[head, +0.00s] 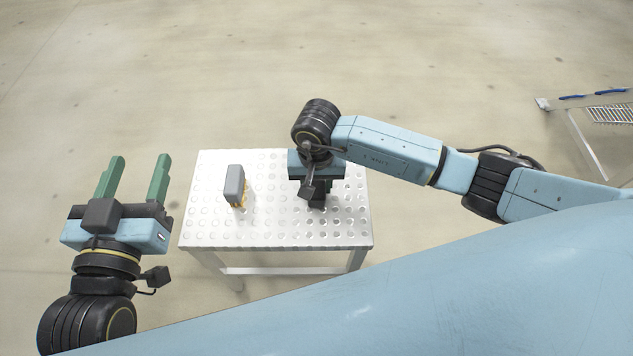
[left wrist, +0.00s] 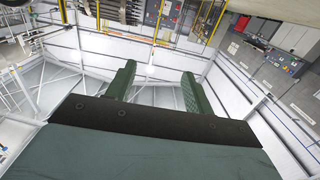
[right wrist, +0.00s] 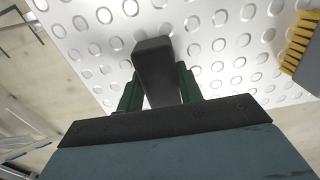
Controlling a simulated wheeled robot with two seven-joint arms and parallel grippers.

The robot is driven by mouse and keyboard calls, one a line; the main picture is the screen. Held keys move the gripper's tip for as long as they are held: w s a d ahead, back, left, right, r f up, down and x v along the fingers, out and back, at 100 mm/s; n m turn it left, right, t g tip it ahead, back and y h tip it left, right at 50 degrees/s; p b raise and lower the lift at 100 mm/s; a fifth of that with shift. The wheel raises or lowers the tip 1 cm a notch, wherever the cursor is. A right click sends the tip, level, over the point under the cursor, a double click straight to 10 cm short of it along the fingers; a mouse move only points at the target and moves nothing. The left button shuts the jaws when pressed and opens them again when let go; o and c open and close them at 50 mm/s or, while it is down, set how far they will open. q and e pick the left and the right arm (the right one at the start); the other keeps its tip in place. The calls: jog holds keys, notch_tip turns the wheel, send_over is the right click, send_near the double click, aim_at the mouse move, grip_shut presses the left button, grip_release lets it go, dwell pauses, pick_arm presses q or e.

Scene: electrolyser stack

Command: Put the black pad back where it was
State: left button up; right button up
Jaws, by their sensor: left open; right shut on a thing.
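The black pad (right wrist: 155,68) is a dark block held between the green fingers of my right gripper (right wrist: 158,88). In the head view my right gripper (head: 318,190) is over the right half of the perforated metal table (head: 280,230), pointing down. The pad's end is close to the table top; I cannot tell if it touches. In the head view the wrist hides much of the pad. My left gripper (head: 138,178) is open and empty, left of the table. Its spread fingers also show in the left wrist view (left wrist: 155,88).
A grey block-shaped brush (head: 235,183) with yellow bristles stands on the table left of the right gripper; it also shows in the right wrist view (right wrist: 301,48). A metal-framed stand (head: 595,120) is at far right.

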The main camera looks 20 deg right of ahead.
jog(key=shift+f, duration=0.1)
jog(key=o, duration=0.9)
pick_arm(q)
jog(key=shift+d+r+t, duration=0.1)
jog(key=shift+r+t, duration=0.2)
jog(key=shift+r, duration=0.1)
